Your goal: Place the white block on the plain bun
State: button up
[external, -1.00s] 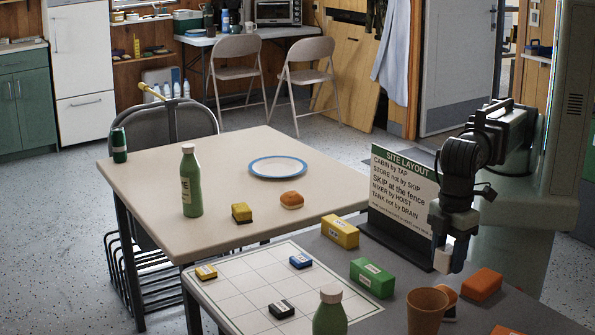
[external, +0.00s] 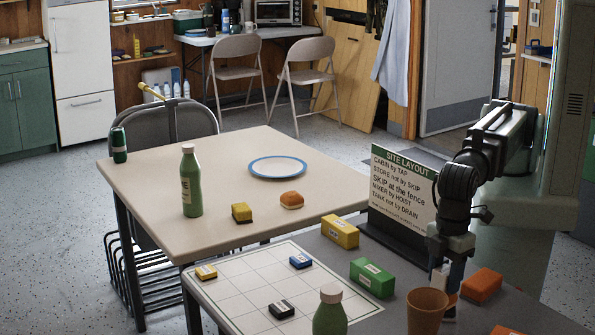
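My gripper (external: 449,272) points down at the right of the grey table, just behind the brown cup. It appears shut on a white block (external: 438,279), which shows at the left of a dark finger. An orange-brown bun (external: 452,299) is low beneath the gripper, partly hidden by the cup and the fingers. The block is close above it; I cannot tell whether they touch. Another bun (external: 291,199), golden brown, sits on the beige table. I cannot make out which bun is plain.
The brown cup (external: 427,311) and an orange box (external: 481,286) flank the gripper. A green box (external: 372,277), a yellow box (external: 340,231) and a sign (external: 403,192) stand to its left. A green bottle (external: 330,312) is at the front.

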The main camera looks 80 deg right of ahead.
aim_at(446, 269)
jog(key=o, duration=0.4)
jog(key=shift+r, duration=6.2)
